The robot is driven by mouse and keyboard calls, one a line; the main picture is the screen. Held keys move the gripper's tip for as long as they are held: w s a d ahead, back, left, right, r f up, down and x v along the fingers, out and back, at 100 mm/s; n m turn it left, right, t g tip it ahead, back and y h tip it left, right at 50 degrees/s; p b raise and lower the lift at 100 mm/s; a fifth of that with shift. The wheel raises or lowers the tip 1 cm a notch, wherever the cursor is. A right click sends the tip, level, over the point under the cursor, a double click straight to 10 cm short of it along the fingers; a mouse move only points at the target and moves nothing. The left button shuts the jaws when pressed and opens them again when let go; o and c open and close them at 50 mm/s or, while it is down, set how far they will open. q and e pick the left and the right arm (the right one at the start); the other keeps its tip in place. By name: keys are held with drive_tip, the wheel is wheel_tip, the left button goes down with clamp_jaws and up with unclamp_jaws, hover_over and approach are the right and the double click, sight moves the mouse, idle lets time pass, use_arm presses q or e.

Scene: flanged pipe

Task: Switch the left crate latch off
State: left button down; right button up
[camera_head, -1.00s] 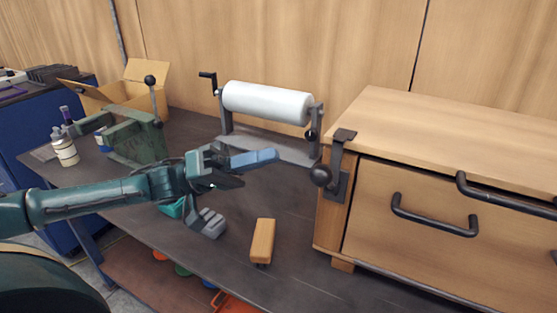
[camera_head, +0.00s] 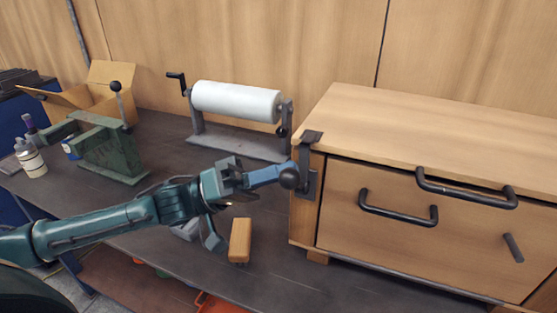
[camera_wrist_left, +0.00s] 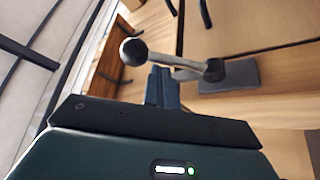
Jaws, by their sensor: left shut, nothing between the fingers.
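The wooden crate (camera_head: 400,160) stands at the right of the bench. Its left latch (camera_head: 307,170) is a dark metal piece at the front left corner, with a lever ending in a round black ball knob (camera_head: 289,177). In the left wrist view the lever (camera_wrist_left: 175,61) runs from its dark mount to the knob (camera_wrist_left: 133,52). My left gripper (camera_head: 275,176) is shut and empty, its blue fingertips right beside the lever near the knob. In the left wrist view the fingertips (camera_wrist_left: 162,88) are just below the lever; I cannot tell whether they touch. My right gripper is out of view.
Two black handles (camera_head: 400,208) and a small dark lever (camera_head: 513,247) are on the crate front. A white roll (camera_head: 235,101) on a stand is behind the gripper. A wooden block (camera_head: 240,240) lies near the bench's front edge. A green press (camera_head: 108,147) stands left.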

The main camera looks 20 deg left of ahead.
use_arm(q)
drive_tip(key=shift+s+f+m, duration=0.1)
drive_tip(key=shift+f+m, duration=0.05)
drive_tip(key=shift+m, duration=0.15)
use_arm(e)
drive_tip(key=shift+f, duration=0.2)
